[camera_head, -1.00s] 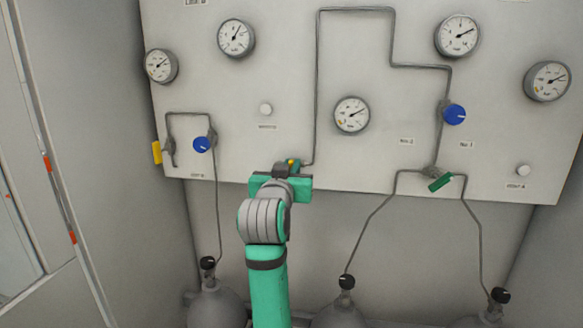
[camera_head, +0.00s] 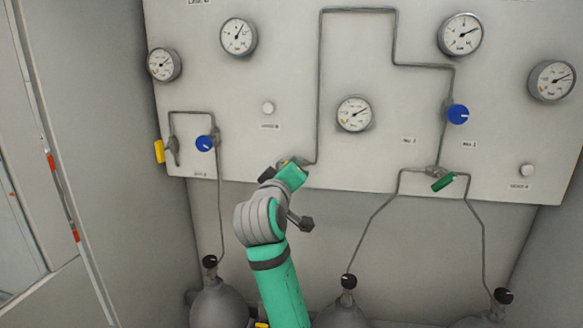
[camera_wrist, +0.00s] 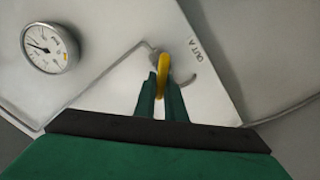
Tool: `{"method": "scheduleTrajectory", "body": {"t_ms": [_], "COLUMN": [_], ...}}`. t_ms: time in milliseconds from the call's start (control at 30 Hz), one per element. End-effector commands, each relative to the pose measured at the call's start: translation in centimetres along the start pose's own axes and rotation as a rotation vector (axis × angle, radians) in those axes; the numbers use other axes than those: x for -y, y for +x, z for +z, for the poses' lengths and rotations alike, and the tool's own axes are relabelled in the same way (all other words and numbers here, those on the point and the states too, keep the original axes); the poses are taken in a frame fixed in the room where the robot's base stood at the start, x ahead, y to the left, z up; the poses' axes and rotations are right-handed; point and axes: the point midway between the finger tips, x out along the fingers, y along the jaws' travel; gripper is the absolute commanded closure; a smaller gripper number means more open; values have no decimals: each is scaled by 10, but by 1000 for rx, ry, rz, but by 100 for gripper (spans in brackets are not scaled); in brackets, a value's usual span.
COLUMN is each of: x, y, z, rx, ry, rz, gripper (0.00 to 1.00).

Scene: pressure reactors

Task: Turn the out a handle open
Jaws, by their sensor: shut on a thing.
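The yellow out a handle (camera_wrist: 163,68) is upright between my fingertips in the wrist view, on a valve at the end of a thin pipe. A label reading "OUT A" (camera_wrist: 200,50) is printed on the panel to its right. My gripper (camera_wrist: 160,85) is shut on the handle, with one green finger on each side of it. In the head view my gripper (camera_head: 290,166) is at the panel's lower edge, turned at a slant.
The grey panel (camera_head: 350,185) carries several round gauges, thin pipes, blue knobs (camera_head: 457,114) and a green handle (camera_head: 443,183) to the right. Another yellow handle (camera_head: 159,151) is at the left edge. Gas cylinders (camera_head: 219,305) stand below.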

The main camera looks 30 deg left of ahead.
Motion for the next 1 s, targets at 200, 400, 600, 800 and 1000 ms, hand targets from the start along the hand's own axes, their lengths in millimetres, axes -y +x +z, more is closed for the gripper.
{"method": "scheduleTrajectory", "body": {"t_ms": [200,400,600,800,1000], "x": [3,6,9,12,13], "y": [-1,-1,-1,-1,-1], "z": [-1,0,1,2,2], "rx": [-3,-3,-3,-4,-5], "ry": [-207,-394,-558,-680,-755], "rz": [0,0,-1,-2,-2], "gripper": [100,100,100,100,100]}}
